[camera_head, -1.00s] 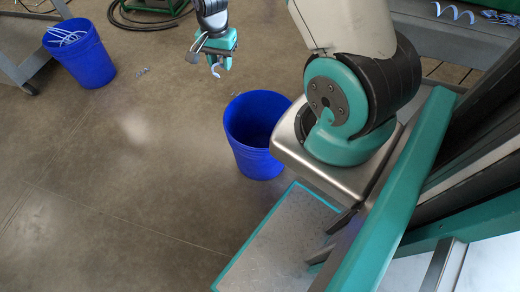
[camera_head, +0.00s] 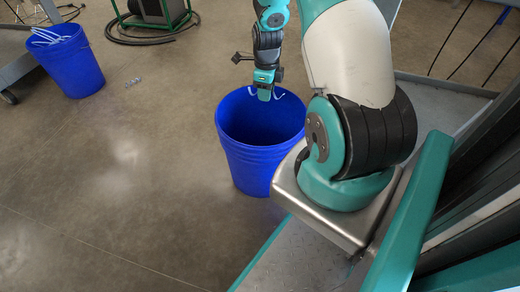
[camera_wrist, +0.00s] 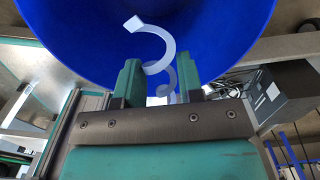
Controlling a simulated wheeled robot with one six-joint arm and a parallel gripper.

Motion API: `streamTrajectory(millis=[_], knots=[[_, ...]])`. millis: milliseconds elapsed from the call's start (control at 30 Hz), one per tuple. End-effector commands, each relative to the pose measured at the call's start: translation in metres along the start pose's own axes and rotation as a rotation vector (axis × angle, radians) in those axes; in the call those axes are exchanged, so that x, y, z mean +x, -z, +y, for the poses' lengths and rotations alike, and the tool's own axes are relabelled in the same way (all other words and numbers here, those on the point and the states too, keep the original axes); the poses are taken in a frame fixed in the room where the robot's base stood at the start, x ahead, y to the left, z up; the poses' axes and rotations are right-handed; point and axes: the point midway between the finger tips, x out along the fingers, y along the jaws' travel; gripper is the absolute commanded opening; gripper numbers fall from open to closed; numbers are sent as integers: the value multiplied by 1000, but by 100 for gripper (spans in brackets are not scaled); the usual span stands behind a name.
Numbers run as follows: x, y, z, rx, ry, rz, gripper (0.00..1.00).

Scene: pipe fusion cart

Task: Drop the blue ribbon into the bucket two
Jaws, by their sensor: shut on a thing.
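My gripper (camera_head: 264,94) hangs pointing down over the far part of the nearer blue bucket's mouth. It is shut on a pale blue curled ribbon (camera_wrist: 158,46), whose curl also shows at the fingertips in the head view (camera_head: 279,93). In the wrist view the two teal fingers (camera_wrist: 160,76) stand on either side of the ribbon, with the inside of the blue bucket (camera_wrist: 70,30) behind it. The nearer bucket (camera_head: 252,165) stands upright on the floor, and the visible inside looks empty. No label shows which bucket is number two.
A second blue bucket (camera_head: 72,72) at the upper left holds several pale curled strips (camera_head: 50,38). It stands beside a grey cart. A green-framed reel with a dark hose (camera_head: 150,30) is at the top. The floor between the buckets is mostly clear, with small scraps (camera_head: 133,81).

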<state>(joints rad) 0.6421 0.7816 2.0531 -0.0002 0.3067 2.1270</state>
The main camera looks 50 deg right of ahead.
Motion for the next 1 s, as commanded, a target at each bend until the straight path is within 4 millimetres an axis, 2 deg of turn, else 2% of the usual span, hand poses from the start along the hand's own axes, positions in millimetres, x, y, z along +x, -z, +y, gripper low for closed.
streamTrajectory(millis=[500, 833, 867, 967, 1000], knots=[[55, 0, 0, -3, 0, 0, 13], [56, 0, 0, -4, 0, 0, 13], [56, 0, 0, -4, 0, 0, 37], [56, 0, 0, -4, 0, 0, 60], [56, 0, 0, -4, 0, 0, 64]])
